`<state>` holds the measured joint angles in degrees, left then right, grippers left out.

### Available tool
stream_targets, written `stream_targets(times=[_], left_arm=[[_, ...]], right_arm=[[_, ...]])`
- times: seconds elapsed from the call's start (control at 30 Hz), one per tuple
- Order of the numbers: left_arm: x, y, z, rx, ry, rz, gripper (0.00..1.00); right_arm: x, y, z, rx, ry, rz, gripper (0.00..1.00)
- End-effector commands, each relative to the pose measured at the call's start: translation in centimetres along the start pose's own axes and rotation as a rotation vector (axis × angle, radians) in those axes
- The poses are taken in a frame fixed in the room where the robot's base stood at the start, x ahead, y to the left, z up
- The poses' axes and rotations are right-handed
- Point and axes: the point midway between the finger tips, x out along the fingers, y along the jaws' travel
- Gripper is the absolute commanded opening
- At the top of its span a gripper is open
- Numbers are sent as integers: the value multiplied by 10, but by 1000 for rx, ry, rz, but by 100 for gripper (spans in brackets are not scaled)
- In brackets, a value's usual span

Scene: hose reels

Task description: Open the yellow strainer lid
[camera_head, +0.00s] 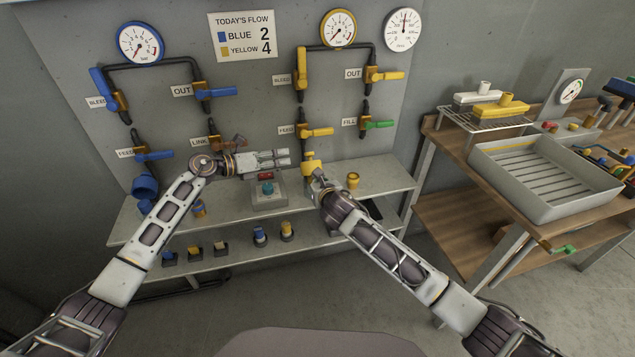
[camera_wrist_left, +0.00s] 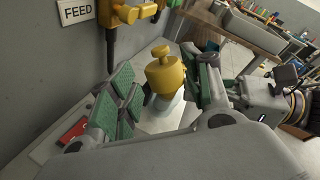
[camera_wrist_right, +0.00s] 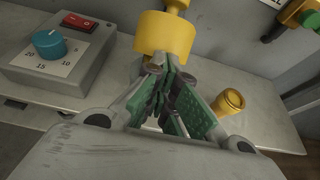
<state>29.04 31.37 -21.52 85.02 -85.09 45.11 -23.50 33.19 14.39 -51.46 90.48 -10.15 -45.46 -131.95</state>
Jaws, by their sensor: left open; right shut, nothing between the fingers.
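The yellow strainer (camera_head: 309,164) stands above the bench under the FEED valve. In the left wrist view its yellow lid (camera_wrist_left: 161,58) is on top, with a small knob, and it looks seated. My left gripper (camera_head: 286,159) is open and empty, just left of the strainer; in the left wrist view the strainer shows between and beyond its fingers. My right gripper (camera_wrist_right: 166,72) is shut and empty, with its tips close under the strainer's yellow body (camera_wrist_right: 164,33); I cannot tell whether they touch it.
A grey box with a blue dial (camera_wrist_right: 50,43) and a red switch sits left of the strainer. A loose yellow fitting (camera_wrist_right: 230,101) stands to its right on the bench (camera_head: 385,182). A grey tray (camera_head: 545,178) lies on the wooden table at right. Pipes and valves line the wall panel.

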Motion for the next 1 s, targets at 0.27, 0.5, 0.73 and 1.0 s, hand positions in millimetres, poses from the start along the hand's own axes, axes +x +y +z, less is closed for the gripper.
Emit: stream_targets(times=[0.27,0.5,0.73,1.0], left_arm=[[2,0,-9,-6,12,-12,49],[8,-3,-47,-33,58,-74,49],[11,-11,-102,-77,112,-173,49],[10,-20,-153,-124,138,-272,49]], right_arm=[[0,0,0,0,1,0,0],[0,0,0,0,1,0,0],[0,0,0,0,1,0,0],[0,0,0,0,1,0,0]])
